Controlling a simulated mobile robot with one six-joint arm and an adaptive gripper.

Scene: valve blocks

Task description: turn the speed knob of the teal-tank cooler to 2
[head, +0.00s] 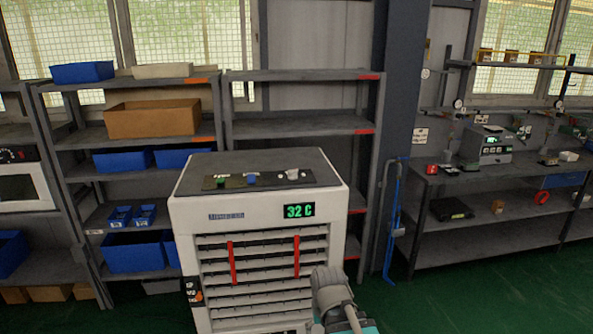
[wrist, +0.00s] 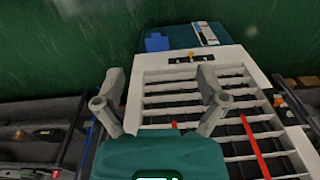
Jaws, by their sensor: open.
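The cooler (head: 258,220) is a white box with a slatted front and a green "32 C" display (head: 299,210). Its dark top panel carries a pale knob (head: 292,174) at the right and small green and blue parts to the left. Its pointer and markings are too small to read. The wrist view shows the slatted front (wrist: 155,115) and a teal tank (wrist: 178,38) at the far end, with a blue part (wrist: 157,42) on it. My gripper (wrist: 162,85) is open and empty in front of the slats.
Two red strips (head: 232,262) hang on the slats. Shelves with blue bins (head: 137,252) and a brown box (head: 152,118) stand behind. A workbench (head: 480,195) with instruments is at the right. Green floor (head: 450,300) lies open at front right.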

